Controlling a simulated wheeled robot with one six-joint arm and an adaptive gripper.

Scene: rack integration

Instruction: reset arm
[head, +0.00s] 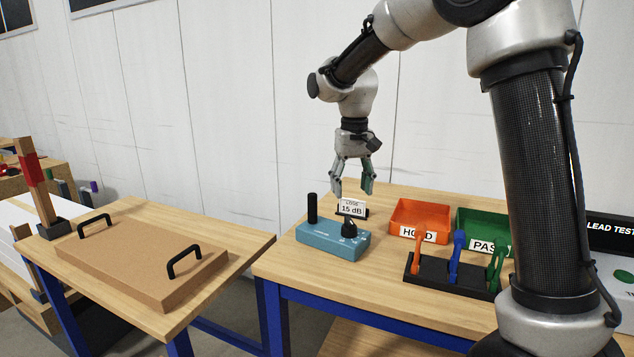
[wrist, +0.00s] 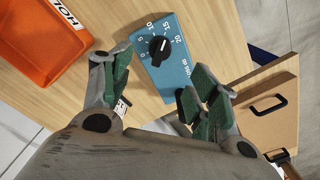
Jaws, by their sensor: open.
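My gripper (head: 352,190) is open and empty. It points down above the back of the right-hand table, over the small white card (head: 351,208) that reads 15 dB. A blue box (head: 333,240) with a black knob (head: 349,229) and an upright black post (head: 312,208) stands just in front of it. In the wrist view my gripper (wrist: 162,92) has its fingers spread wide, and the blue box (wrist: 174,72) with its dial shows beyond and between them. My arm reaches over the table from the right.
An orange HOLD tray (head: 419,217) and a green PASS tray (head: 484,228) sit right of the box. A black rack (head: 440,278) holds orange, blue and green pieces. A board (head: 140,255) with two black handles lies on the left table. A gap separates the tables.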

